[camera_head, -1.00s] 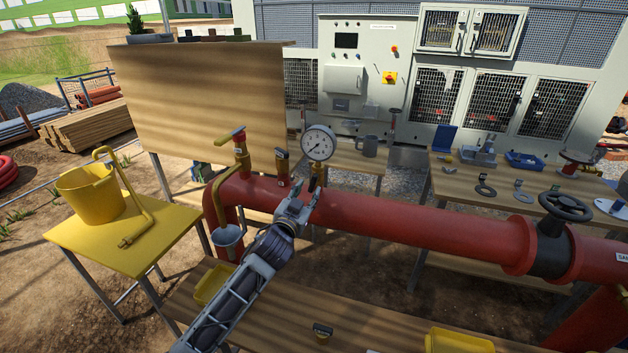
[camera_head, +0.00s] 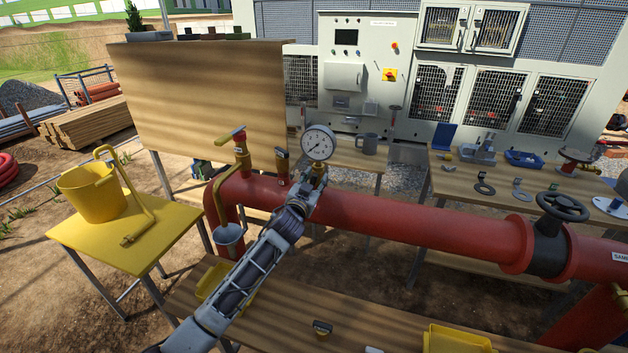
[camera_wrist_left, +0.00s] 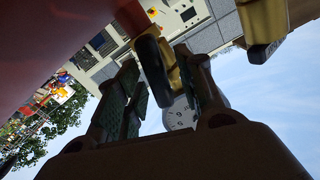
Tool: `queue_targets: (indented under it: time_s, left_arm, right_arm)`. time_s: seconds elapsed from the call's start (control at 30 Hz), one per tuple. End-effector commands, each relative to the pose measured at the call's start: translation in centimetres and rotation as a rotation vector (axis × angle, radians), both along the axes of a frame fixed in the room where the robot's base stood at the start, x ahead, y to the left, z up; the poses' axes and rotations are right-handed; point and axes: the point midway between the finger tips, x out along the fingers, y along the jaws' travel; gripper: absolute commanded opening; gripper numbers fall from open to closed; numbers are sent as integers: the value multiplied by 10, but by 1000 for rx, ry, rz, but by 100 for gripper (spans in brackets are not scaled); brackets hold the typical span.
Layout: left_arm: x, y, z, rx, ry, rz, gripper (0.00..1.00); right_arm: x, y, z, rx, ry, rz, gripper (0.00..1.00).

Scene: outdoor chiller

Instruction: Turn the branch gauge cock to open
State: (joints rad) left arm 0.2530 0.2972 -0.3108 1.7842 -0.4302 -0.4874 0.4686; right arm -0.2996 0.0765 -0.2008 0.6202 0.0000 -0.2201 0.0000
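The pressure gauge (camera_head: 318,143) with a white dial stands above the red pipe (camera_head: 400,214). The brass gauge cock (camera_head: 318,172) is just below it, partly hidden by my left gripper (camera_head: 312,189). In the left wrist view, the cock's dark lever (camera_wrist_left: 152,66) and brass body (camera_wrist_left: 185,72) are between my two finger pads. The fingers (camera_wrist_left: 162,92) are apart, with a gap beside the lever, and do not look closed on it. The gauge dial (camera_wrist_left: 180,116) shows behind the fingers. My right gripper is not in view.
A second brass valve with a dark handle (camera_head: 282,164) stands left of the gauge. A black handwheel (camera_head: 564,207) is on the right.

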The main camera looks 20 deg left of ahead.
Motion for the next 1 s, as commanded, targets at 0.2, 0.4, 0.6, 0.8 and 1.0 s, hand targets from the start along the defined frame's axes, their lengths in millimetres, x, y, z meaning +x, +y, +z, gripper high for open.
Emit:
queue_targets:
  time_s: [0.2,0.4,0.6,0.8,1.0]
  left_arm:
    - [1,0,0,0,0,0,38]
    - [1,0,0,0,1,0,27]
    - [1,0,0,0,1,0,2]
    - [1,0,-1,-5,1,0,0]
    - [1,0,-1,-57,4,1,0]
  right_arm:
    - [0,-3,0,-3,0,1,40]
    - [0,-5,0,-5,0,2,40]
    - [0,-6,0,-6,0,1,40]
    - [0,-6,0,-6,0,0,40]
    - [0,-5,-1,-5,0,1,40]
